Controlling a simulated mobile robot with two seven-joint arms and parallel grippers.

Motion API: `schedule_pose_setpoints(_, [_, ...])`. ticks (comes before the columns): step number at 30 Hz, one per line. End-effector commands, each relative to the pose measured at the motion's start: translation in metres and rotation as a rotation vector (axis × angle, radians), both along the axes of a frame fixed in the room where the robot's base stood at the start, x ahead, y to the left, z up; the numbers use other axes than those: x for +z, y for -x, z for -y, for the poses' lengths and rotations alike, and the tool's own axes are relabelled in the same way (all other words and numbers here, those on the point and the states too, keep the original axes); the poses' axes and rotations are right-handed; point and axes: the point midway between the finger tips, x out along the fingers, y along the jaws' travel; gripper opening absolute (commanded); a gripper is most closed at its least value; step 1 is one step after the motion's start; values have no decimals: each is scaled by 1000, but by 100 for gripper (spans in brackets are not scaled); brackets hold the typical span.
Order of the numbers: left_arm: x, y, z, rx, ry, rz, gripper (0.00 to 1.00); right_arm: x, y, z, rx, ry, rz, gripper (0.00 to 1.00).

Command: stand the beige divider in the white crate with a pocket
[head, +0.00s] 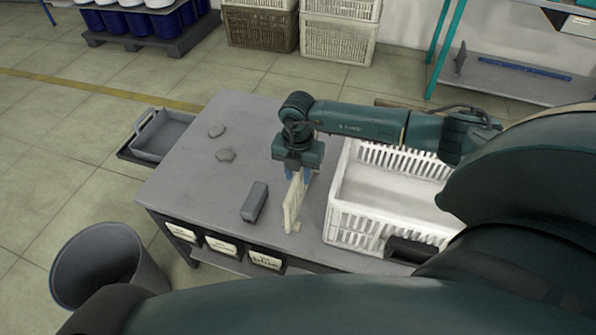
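The beige divider (292,205) is a thin upright panel at the near part of the grey table, left of the white crate. My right gripper (298,177) points down over it, with its blue fingers at the divider's top edge, and appears shut on it. I cannot tell whether the divider's lower edge touches the table. The white crate (372,224) has slatted walls and stands on the right side of the table. Its visible floor looks empty; my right arm hides part of it. A dark piece (410,250) shows at its near side. My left gripper is not in view.
A grey tray (165,137) is at the table's left edge. A grey bin (105,268) stands on the floor at the left. The table's far left is mostly clear.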

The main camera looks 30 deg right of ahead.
Motion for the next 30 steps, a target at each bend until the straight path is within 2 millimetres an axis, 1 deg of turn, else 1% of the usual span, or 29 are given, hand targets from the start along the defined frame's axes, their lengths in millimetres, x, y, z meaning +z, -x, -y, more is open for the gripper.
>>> schedule_pose_setpoints(1, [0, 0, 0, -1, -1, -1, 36, 0, 0, 0, 0, 0, 0, 26])
schedule_pose_setpoints(9, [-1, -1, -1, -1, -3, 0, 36, 0, 0, 0, 0, 0, 0, 4])
schedule_pose_setpoints(11, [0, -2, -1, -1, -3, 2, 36, 0, 0, 0, 0, 0, 0, 0])
schedule_pose_setpoints(17, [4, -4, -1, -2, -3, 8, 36, 4, 0, 0, 0, -1, 1, 0])
schedule_pose_setpoints(22, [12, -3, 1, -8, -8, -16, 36, 22, -1, 0, 0, -1, 2, 0])
schedule_pose_setpoints(27, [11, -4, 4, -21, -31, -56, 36, 44, 0, 0, 0, -1, 2, 0])
schedule_pose_setpoints(30, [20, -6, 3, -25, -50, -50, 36, 56, 0, 0, 0, 0, 1, 0])
